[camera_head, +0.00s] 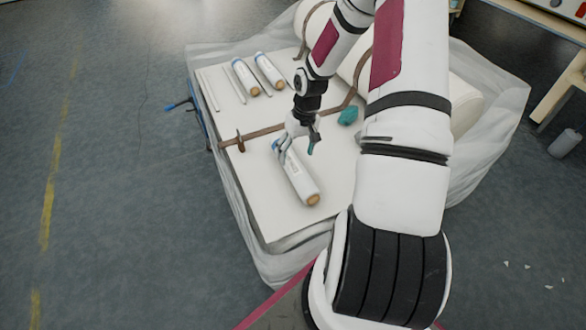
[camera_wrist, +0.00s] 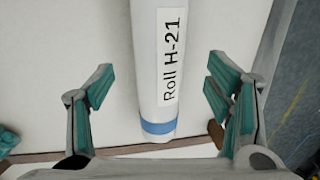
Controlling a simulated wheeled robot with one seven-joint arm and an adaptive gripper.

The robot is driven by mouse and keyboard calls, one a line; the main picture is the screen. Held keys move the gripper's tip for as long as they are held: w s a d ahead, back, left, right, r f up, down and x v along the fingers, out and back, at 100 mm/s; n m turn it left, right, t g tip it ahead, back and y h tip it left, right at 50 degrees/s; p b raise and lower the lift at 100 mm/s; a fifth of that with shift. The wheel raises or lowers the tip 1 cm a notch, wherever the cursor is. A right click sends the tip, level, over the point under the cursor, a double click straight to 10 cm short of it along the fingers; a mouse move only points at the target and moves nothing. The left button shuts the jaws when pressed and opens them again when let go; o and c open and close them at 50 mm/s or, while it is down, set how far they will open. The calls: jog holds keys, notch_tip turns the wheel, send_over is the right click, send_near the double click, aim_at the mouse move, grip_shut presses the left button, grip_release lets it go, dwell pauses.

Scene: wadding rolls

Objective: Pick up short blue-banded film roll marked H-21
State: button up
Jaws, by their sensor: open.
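The film roll marked H-21 (camera_head: 299,182) lies on the white-topped surface (camera_head: 245,185) in the head view, its brown core end toward the bottom. In the wrist view the roll (camera_wrist: 152,60) shows its label "Roll H-21" and a blue band near its lower end. My gripper (camera_head: 297,145) is at the blue-banded end of the roll. In the wrist view my gripper (camera_wrist: 160,95) is open, with one teal-padded finger on each side of the roll and gaps between. Neither finger appears to touch it.
Two more blue-banded rolls (camera_head: 245,77) (camera_head: 269,71) and thin white rods (camera_head: 208,90) lie at the back left. A brown strap (camera_head: 250,135) crosses the surface. A teal lump (camera_head: 347,115) sits right of my gripper.

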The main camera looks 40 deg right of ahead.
aim_at(295, 161)
jog(key=f+b, duration=0.1)
jog(key=f, duration=0.2)
jog(key=f+b, duration=0.1)
jog(key=f, duration=0.1)
jog(key=shift+a+f+b, duration=0.1)
jog(key=shift+a+b, duration=0.25)
jog(key=c, duration=1.7)
jog(key=shift+r, duration=0.25)
